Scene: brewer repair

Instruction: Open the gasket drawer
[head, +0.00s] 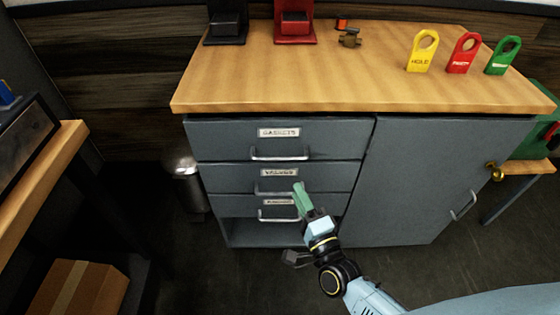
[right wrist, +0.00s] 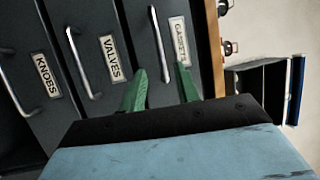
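The gasket drawer (head: 335,137) is the top drawer of the grey cabinet and looks shut. It has a white "GASKETS" label and a silver bar handle (head: 280,156). In the right wrist view the gasket handle (right wrist: 160,40) runs down toward the space between my green fingertips. My right gripper (head: 299,187) is open, with its fingers apart (right wrist: 161,80) and nothing between them. In the head view it overlaps the drawers below the gasket drawer; I cannot tell whether it touches anything. My left gripper is not in view.
Below are the valves drawer (head: 225,178) and the knobs drawer (head: 225,205), each with a bar handle. A cabinet door (head: 420,180) is on the right. Yellow, red and green tags stand on the wooden countertop (head: 300,85). A metal bin (head: 188,190) stands at the left.

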